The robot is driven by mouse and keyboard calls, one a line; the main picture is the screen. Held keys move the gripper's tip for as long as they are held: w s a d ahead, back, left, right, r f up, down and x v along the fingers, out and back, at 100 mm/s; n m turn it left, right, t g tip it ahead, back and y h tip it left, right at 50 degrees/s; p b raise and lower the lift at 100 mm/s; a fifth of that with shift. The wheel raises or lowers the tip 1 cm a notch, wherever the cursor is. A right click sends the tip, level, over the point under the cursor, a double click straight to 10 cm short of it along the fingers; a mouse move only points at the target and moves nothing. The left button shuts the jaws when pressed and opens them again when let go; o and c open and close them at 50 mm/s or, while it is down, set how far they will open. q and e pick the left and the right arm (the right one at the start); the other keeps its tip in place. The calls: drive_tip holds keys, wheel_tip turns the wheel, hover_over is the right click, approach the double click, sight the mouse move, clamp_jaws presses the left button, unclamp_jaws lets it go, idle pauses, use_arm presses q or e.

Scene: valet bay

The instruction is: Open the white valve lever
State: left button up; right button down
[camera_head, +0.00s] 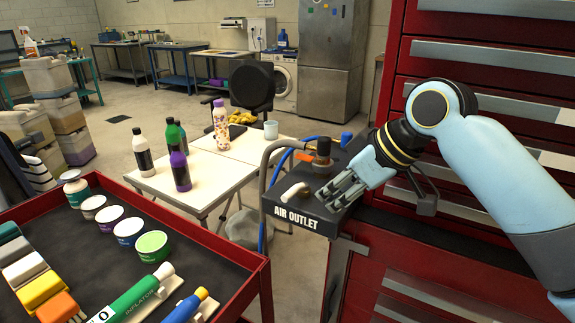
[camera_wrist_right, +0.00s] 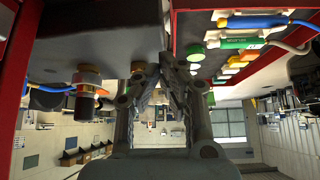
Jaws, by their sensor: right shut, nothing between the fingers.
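The white valve lever (camera_head: 294,192) is a short, bent pale handle on the dark air outlet block (camera_head: 290,216), above its "AIR OUTLET" lettering. My right gripper (camera_head: 338,193) is shut and empty over the right part of this block, to the right of the lever and apart from it. In the right wrist view my gripper's fingertips (camera_wrist_right: 172,65) come together; I cannot clearly make out the lever there. My left gripper is not in view.
A grey hose (camera_head: 266,160) curves at the block's left. A red tool tray (camera_head: 258,286) is at front left; a red cabinet (camera_head: 400,287) stands at right.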

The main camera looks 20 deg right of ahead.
sight(295, 192)
drive_tip(key=w+a+r+t, duration=0.1)
drive_tip(key=w+a+r, duration=0.45)
drive_tip(key=r, duration=0.25)
drive_tip(key=shift+y, duration=0.4)
drive_tip(key=x, duration=0.3)
drive_tip(key=p+x, duration=0.1)
drive_tip(key=x, duration=0.5)
drive_tip(key=shift+w+d+p, duration=0.3)
drive_tip(key=shift+w+p, duration=0.05)
drive_tip(key=s+d, duration=0.1)
drive_tip(key=s+d+p, duration=0.1)
drive_tip(key=s, duration=0.1)
drive_tip(key=shift+d+f, duration=0.1)
drive_tip(key=shift+f, duration=0.2)
drive_tip(key=shift+s+d+f, duration=0.1)
drive_tip(key=shift+s+d, duration=0.05)
drive_tip(key=shift+s, duration=0.1)
drive_tip(key=shift+w, duration=0.1)
drive_tip(key=shift+p, duration=0.35)
